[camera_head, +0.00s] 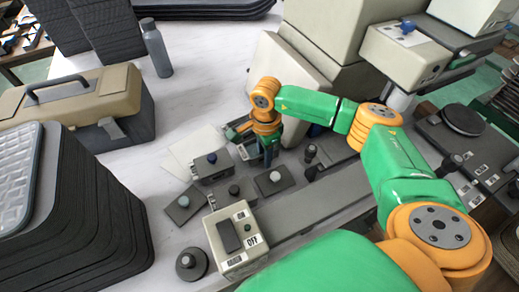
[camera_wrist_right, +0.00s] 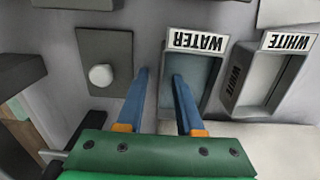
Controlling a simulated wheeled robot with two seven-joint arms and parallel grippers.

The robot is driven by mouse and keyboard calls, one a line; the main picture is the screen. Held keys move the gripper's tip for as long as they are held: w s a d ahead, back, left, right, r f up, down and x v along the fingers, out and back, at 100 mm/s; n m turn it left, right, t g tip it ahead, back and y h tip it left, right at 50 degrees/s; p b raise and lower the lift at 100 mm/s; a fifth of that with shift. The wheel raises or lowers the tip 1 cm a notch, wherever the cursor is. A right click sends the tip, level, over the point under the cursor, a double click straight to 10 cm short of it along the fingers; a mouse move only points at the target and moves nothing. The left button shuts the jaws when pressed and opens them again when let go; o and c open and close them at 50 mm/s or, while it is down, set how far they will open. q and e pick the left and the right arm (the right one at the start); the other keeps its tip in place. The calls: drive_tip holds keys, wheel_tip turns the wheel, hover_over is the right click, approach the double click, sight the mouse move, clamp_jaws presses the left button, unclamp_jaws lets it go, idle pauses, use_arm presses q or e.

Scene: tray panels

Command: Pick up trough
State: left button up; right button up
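In the right wrist view, a grey trough with a WATER label (camera_wrist_right: 203,78) and a blue-grey inside sits on the light surface. A second trough with WHITE labels (camera_wrist_right: 262,80) stands to its right. My right gripper (camera_wrist_right: 160,74) is open, its two blue fingers apart. The right fingertip is over the left edge of the WATER trough; the left fingertip is left of it. I cannot tell whether either touches. In the head view my right gripper (camera_head: 268,156) points down among the small panels, and the arm partly hides the troughs. My left gripper is not in view.
A dark plate with a white knob (camera_wrist_right: 101,75) lies left of the fingers. In the head view, a box marked OFF (camera_head: 232,240) and several knob plates stand in front. A beige toolbox (camera_head: 75,105), a stack of dark trays (camera_head: 90,225) and a grey bottle (camera_head: 157,50) stand left.

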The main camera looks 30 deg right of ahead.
clamp_jaws()
idle(1.2)
